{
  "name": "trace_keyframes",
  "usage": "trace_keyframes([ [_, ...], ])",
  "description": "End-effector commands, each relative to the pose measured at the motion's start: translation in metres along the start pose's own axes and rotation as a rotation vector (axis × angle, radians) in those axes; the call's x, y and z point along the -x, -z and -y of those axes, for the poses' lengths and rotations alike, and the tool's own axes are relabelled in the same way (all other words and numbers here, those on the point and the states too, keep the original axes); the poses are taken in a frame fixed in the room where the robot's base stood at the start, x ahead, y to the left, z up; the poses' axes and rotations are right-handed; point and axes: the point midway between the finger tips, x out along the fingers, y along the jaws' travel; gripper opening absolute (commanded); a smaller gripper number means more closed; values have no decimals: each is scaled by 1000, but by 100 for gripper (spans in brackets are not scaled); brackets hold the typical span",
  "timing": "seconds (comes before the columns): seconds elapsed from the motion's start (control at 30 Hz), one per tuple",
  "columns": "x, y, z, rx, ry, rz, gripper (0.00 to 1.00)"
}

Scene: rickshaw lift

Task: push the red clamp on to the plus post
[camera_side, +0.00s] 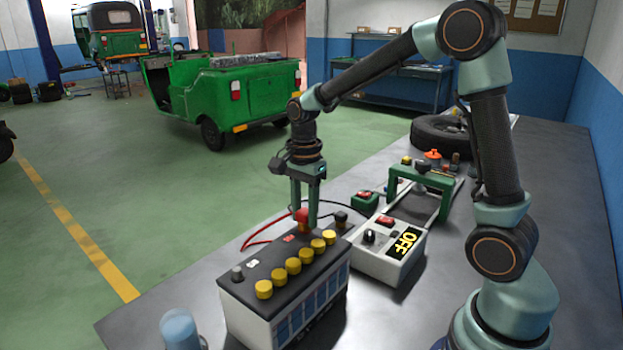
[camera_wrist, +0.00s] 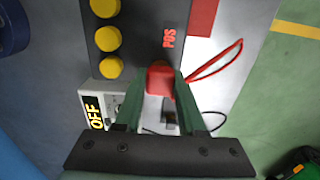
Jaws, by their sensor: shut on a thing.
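The red clamp (camera_side: 302,216) is between the green fingers of my gripper (camera_side: 305,212), which points straight down and is shut on it. The clamp is at the far corner of the battery (camera_side: 240,302), which has a dark top. In the wrist view the red clamp (camera_wrist: 160,78) lies between the fingertips, beside the red POS lettering. The plus post is hidden by the clamp and fingers. I cannot tell how far the clamp sits down on it. A grey post (camera_side: 237,273) stands bare at the battery's near left corner.
Yellow caps (camera_side: 293,265) line the battery top. A white charger box (camera_side: 390,252) reading OFF stands right of the battery. A black clamp (camera_side: 341,219) lies behind it. A red cable (camera_side: 262,234) loops left. A blue cylinder (camera_side: 180,330) stands in front. Behind are a green stand and a tyre (camera_side: 440,134).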

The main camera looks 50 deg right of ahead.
Motion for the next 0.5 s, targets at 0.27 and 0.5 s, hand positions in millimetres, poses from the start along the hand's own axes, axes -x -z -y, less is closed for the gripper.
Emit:
trace_keyframes([
  [0.27, 8, 0, 1, 0, 2, 0, 0],
  [0.5, 15, 0, 1, 0, 3, 0, 0],
])
